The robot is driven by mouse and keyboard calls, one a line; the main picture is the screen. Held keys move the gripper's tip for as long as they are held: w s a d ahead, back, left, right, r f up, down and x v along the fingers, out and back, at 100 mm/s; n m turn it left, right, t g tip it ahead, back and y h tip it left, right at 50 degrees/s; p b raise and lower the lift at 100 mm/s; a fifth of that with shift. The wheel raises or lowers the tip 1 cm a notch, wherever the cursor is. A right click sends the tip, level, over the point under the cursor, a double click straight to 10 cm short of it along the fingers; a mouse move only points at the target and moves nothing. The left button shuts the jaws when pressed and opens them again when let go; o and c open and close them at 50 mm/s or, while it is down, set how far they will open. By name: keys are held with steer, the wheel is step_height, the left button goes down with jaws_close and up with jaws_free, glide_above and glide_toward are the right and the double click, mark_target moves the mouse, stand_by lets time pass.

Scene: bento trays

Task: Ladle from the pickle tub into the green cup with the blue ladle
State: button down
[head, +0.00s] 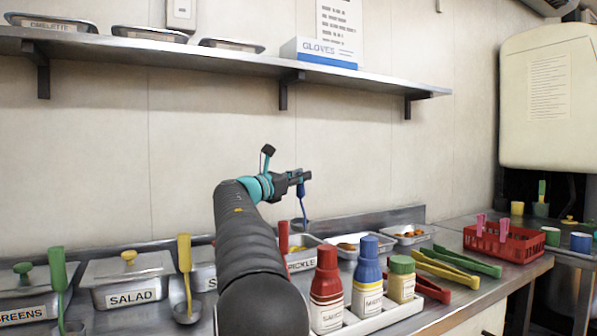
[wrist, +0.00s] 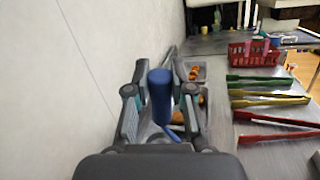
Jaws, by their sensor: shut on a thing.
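My gripper (head: 300,178) is shut on the handle of the blue ladle (head: 303,205), above the counter at the back wall. In the wrist view the blue handle (wrist: 160,97) stands between both fingers. The ladle hangs down and its lower end is near the pickle tub (head: 301,265); I cannot tell whether its bowl is inside the tub or above it, or what it holds. My arm hides part of the tub, and a red handle (head: 283,240) stands by it. A green cup (head: 551,237) stands at the far right, beyond the red basket.
Sauce bottles (head: 327,285) stand in a white tray in front of the pickle tub. Tongs (head: 445,270) lie to the right, before the red basket (head: 503,243). A blue cup (head: 581,243) stands beside the green cup. A shelf (head: 200,58) runs above.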

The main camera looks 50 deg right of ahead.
step_height(320, 180, down, 9)
steer(key=b, duration=0.5)
steer(key=shift+r, duration=0.3)
stand_by(1.0)
step_height(320, 180, up, 8)
steer(key=p, duration=0.7)
steer(key=shift+f, duration=0.2)
steer(key=shift+r, duration=1.15)
